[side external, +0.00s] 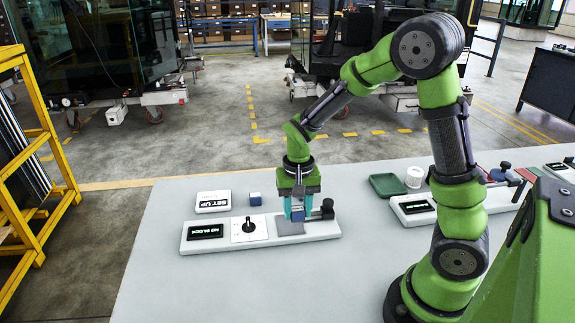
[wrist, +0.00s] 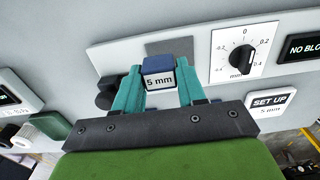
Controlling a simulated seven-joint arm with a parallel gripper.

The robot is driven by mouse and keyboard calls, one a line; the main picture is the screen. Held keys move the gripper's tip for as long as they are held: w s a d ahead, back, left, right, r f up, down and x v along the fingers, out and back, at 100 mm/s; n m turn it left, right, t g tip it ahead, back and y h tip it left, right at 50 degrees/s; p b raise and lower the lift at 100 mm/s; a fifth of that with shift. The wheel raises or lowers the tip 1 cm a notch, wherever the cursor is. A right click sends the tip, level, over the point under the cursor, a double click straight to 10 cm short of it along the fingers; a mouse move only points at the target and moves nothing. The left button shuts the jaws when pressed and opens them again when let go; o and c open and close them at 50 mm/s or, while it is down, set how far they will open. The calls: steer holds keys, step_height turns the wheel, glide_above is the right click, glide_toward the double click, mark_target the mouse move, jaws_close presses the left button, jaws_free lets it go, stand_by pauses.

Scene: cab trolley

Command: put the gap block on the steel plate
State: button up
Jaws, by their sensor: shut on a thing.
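The gap block, blue with a white face marked "5 mm", is between the teal fingers of my gripper (wrist: 160,90) in the wrist view (wrist: 158,72). In the side view my gripper (side external: 297,214) is shut on it, low over the right part of the long white fixture (side external: 215,246). The grey steel plate (side external: 289,227) lies on that fixture below the fingers; it also shows in the wrist view (wrist: 168,47), partly hidden by the block. I cannot tell whether the block touches the plate.
A black knob (side external: 327,207) stands close right of my gripper. The fixture carries a dial (side external: 249,228) and a "NO BLOCK" display (side external: 205,231). Another small blue-and-white block (side external: 255,199) and a "SET UP" sign (side external: 213,202) sit behind it. A green tray (side external: 388,186) is farther right.

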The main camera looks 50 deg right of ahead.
steer(key=shift+w+d+f, duration=0.1)
steer(key=shift+w, duration=0.75)
steer(key=shift+w+f, duration=0.2)
steer(key=shift+f, duration=0.7)
steer(key=shift+w+f, duration=0.15)
steer(key=shift+f, duration=0.7)
steer(key=shift+f, duration=0.1)
steer(key=o, duration=1.1)
